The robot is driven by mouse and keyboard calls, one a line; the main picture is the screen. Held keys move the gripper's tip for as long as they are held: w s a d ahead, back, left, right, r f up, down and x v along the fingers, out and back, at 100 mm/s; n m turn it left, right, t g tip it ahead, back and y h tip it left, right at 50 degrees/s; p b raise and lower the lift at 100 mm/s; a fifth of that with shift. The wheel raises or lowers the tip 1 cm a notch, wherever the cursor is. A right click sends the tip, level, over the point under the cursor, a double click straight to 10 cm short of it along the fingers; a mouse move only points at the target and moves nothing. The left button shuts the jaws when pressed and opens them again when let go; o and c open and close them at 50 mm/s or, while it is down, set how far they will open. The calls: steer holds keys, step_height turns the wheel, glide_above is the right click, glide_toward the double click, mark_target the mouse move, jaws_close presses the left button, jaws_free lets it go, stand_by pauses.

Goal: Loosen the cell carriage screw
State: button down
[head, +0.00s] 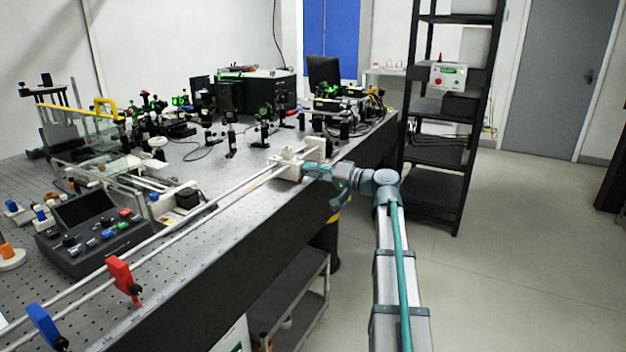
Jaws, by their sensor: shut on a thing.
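The cell carriage (287,166), a small off-white block, sits on two parallel light rods near the right edge of the optical bench. My gripper (309,169) is at the right side of the carriage, with my arm reaching in from the lower right. It is shut on the carriage screw at that side. The screw itself is hidden by the fingers, and the picture is too small to show its turn.
The rods (190,222) run along the bench (225,215) edge, with a red clamp (121,275) and a blue clamp (45,326) nearer. A control box (92,236) and optics stand to the left. A black shelf rack (437,150) stands behind my arm. The floor at right is clear.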

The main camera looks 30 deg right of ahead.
steer(key=shift+n, duration=0.4)
steer(key=c, duration=1.1)
jaws_free()
steer(key=v, duration=1.2)
